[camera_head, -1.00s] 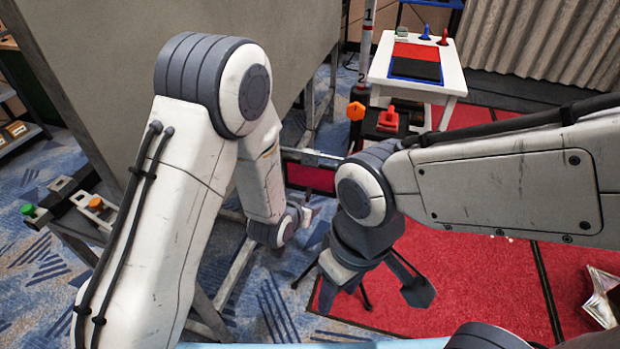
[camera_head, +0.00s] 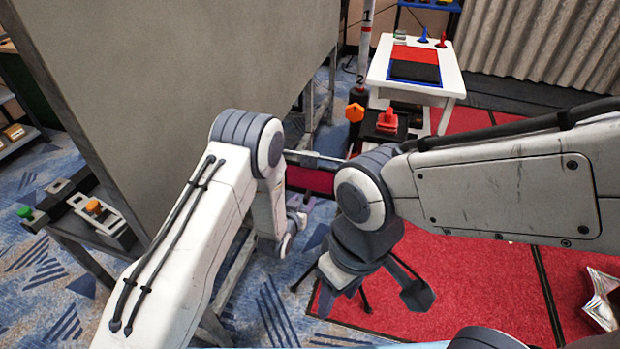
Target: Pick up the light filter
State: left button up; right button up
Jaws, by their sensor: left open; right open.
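A dark red panel (camera_head: 312,180) hangs below a thin metal bar near the middle of the view. It appears to be the light filter, and my arms cover part of it. My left gripper (camera_head: 301,203) is open in front of the panel's lower edge, small and partly hidden by its own arm. I cannot tell whether it touches the panel. My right gripper (camera_head: 372,294) is open and empty, lower and to the right of the panel, pointing down over the floor.
A large grey board (camera_head: 190,90) stands at the left on a metal frame. A small white table (camera_head: 450,78) with red and black pads stands at the back right. An orange knob (camera_head: 355,112) and a red piece (camera_head: 387,119) are behind the panel. Red mat (camera_head: 470,280) covers the right floor.

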aim_at(305, 198)
pick_arm(q)
jog(key=shift+x, duration=1.55)
jog(key=shift+r, duration=0.1)
grip_shut()
jog(key=shift+r, duration=0.8)
jog(key=s+a+b, duration=0.1)
jog(key=s+a, duration=0.1)
jog(key=s, duration=0.6)
jog(key=s+a+b, duration=0.1)
jog(key=s+a, duration=0.2)
jog(key=s, duration=0.6)
jog(key=shift+a+b, duration=0.25)
jog(key=shift+b, duration=0.15)
